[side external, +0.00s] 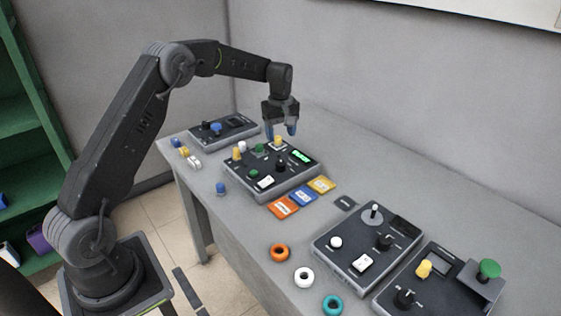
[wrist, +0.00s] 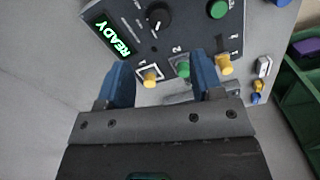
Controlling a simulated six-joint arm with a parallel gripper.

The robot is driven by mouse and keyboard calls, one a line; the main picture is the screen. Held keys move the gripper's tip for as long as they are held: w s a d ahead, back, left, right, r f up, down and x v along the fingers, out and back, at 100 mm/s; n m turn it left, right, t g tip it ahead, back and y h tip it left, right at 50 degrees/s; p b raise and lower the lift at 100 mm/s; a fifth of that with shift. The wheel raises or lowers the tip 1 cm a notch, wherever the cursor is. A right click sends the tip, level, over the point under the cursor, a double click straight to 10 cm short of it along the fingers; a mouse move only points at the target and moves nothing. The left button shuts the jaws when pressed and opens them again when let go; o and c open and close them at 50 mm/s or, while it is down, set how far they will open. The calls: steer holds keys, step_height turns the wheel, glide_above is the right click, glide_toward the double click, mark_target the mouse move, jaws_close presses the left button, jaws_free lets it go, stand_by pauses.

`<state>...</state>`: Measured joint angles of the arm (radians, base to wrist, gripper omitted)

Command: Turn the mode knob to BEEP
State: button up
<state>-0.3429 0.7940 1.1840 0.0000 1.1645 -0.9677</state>
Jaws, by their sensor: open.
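A grey control box (side external: 290,184) with a lit green READY display (side external: 301,156) stands mid-table. A round black knob (side external: 281,164) is on its top and also shows in the wrist view (wrist: 158,15), near the READY display (wrist: 110,36). A small light mark shows on the knob; labels around it are too small to read, so I cannot confirm it is the mode knob. My gripper (side external: 282,131) is above the far edge of this box, open, with blue fingers pointing down. In the wrist view my gripper (wrist: 160,80) is empty and apart from the knob.
Near the fingers are yellow pegs (wrist: 150,78) (wrist: 225,66) and a green peg (wrist: 183,68). A green button (wrist: 217,9) is beside the knob. Other boxes stand at right (side external: 345,258) and far left (side external: 232,135). Coloured cards (side external: 302,196) and rings (side external: 303,278) lie in front.

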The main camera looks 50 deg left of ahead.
mark_target(280, 162)
step_height(280, 162, down, 11)
steer(key=shift+r, duration=0.1)
stand_by(0.4)
steer(key=c, duration=0.9)
